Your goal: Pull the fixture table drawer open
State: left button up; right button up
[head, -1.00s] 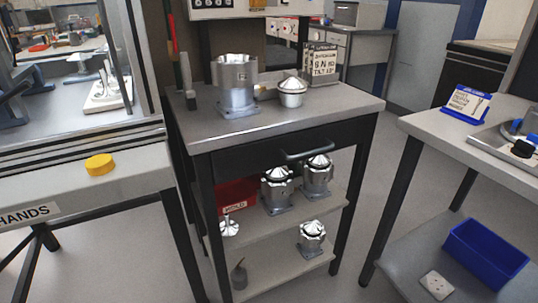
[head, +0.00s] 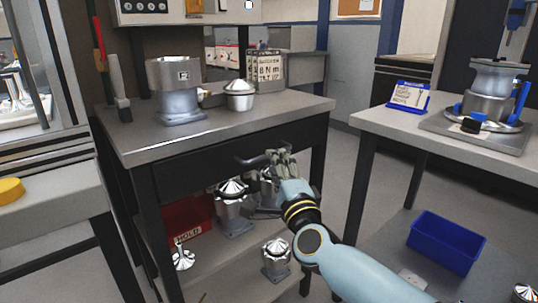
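The fixture table (head: 275,106) stands in the middle of the head view with a grey top and black legs. Its black drawer (head: 190,176) sits under the top and looks closed. The dark drawer handle (head: 248,160) shows at its left part; my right gripper hides the rest. My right gripper (head: 278,156) is at the right end of the handle, its fingers pointing toward the drawer front. I cannot tell whether the fingers touch the handle or how far they are apart. My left gripper is not in view.
On the table top stand a large metal housing (head: 176,92) and a domed part (head: 240,95). Housings (head: 232,208) and a red bin (head: 186,222) sit on the shelves below. A bench (head: 387,122) stands at right, with a blue bin (head: 446,243) below. Floor shows between table and bench.

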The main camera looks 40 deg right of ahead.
jog(key=x, duration=0.5)
jog(key=shift+c, duration=0.2)
jog(key=shift+s+f, duration=0.1)
grip_shut()
